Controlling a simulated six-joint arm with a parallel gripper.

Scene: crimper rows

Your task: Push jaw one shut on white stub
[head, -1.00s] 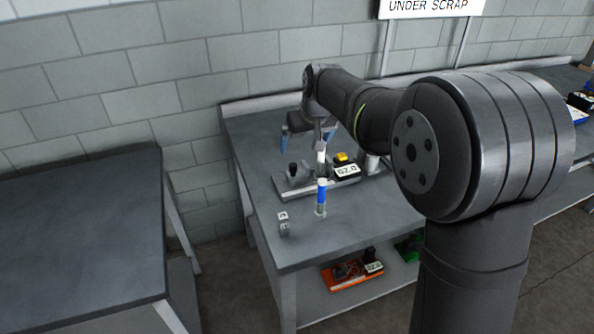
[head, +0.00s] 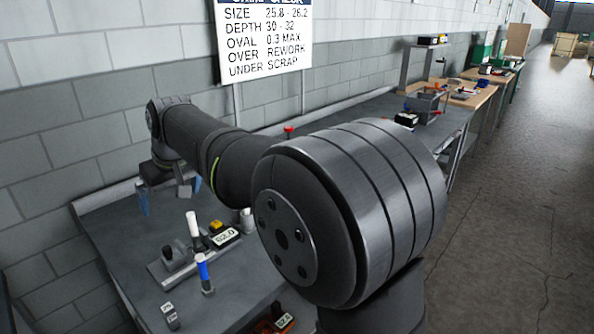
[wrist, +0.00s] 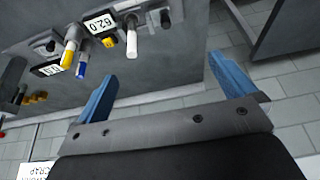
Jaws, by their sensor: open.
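The white stub (head: 193,226) stands upright on a grey crimper fixture (head: 157,268). A black knob (head: 167,254) is left of it, and a yellow block (head: 216,226) and a number label (head: 226,239) are right of it. I cannot make out which part is jaw one. The white stub also shows in the wrist view (wrist: 132,40), beyond my fingers and apart from them. My gripper (head: 170,192) is open and empty, with blue fingers, above and behind the fixture on the wall side. It also shows in the wrist view (wrist: 163,68).
Another fixture with a label (wrist: 50,70) and a blue tube (wrist: 81,66) shows in the wrist view. A block wall (head: 60,130) runs behind the bench.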

